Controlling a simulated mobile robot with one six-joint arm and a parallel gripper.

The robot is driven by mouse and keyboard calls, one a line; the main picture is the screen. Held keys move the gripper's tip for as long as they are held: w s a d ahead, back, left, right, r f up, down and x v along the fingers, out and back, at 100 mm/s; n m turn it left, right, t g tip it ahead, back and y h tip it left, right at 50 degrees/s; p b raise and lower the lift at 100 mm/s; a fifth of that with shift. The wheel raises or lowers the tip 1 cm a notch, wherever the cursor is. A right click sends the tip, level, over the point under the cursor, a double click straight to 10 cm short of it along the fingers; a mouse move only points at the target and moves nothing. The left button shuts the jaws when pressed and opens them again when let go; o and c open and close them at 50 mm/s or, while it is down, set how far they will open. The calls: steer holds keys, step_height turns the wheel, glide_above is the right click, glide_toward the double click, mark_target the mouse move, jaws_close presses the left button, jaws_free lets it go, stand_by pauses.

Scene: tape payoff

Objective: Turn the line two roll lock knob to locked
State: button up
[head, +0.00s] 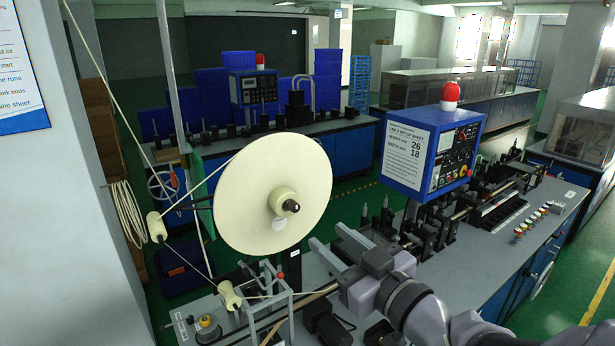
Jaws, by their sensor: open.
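A large cream tape roll (250,190) stands upright on a post at the centre left. A small dark knob (291,206) sticks out of its pale hub (279,202), facing right. No mark showing locked or unlocked can be made out on it. My gripper (329,236) reaches in from the lower right. It is open and empty, with its fingertips below and to the right of the knob, apart from it in the picture. The depth between them is hard to judge.
A blue control box (433,150) carries a "Line 2 setup sheet" and a red lamp. Cream tape runs over guide rollers (157,226) at the left. A metal frame (265,290) stands below the roll. Machine parts line the grey bench (540,222) at right.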

mark_target(297, 209)
steer(key=p+x, duration=0.1)
steer(key=x, duration=1)
steer(key=shift+w+r, duration=0.1)
jaws_close()
